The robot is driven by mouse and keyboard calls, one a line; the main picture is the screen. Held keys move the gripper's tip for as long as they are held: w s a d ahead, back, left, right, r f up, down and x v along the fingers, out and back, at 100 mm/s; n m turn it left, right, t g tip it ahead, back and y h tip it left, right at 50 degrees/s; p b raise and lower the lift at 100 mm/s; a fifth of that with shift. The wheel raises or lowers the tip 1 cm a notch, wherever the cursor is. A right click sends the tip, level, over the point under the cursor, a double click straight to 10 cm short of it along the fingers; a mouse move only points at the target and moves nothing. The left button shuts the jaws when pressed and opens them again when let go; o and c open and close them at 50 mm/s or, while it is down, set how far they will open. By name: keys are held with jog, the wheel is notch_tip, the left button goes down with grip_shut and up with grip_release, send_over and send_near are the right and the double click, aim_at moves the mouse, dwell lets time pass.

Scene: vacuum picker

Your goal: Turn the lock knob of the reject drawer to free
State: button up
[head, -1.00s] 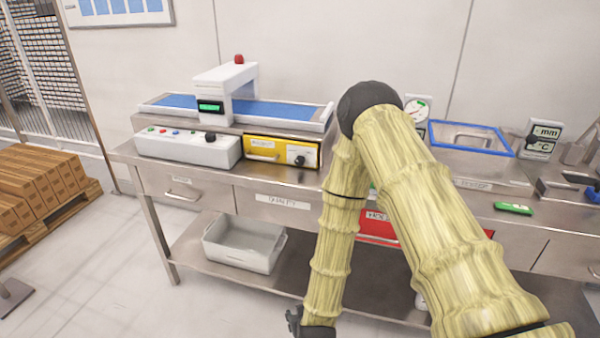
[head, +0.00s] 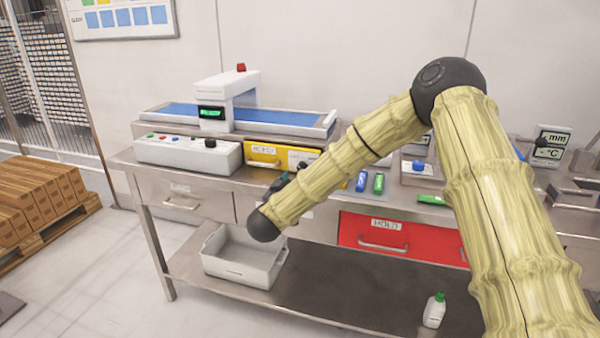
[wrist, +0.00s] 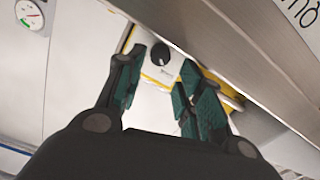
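The reject drawer (head: 262,149) has a yellow front with a handle and a white lock plate (head: 297,157) at its right end. It sits under the conveyor machine on the bench. In the wrist view, the black round lock knob (wrist: 161,54) shows on its white plate, with a pale pointer mark. My gripper (wrist: 155,82) is open and empty, its green-padded fingers spread, with the knob showing between and beyond the fingertips, apart from them. In the head view my gripper (head: 279,184) is small and dark, just in front of and below the drawer, partly hidden by my arm.
A white control box (head: 188,152) with buttons stands left of the drawer. A metal bench edge (wrist: 225,60) runs close beside my fingers in the wrist view. A red HOLD drawer (head: 400,238), a grey bin (head: 240,272) and a white bottle (head: 434,310) are lower down.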

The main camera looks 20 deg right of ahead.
jog(key=x, duration=0.6)
jog(key=shift+w+d, duration=0.2)
jog(key=shift+w, duration=0.1)
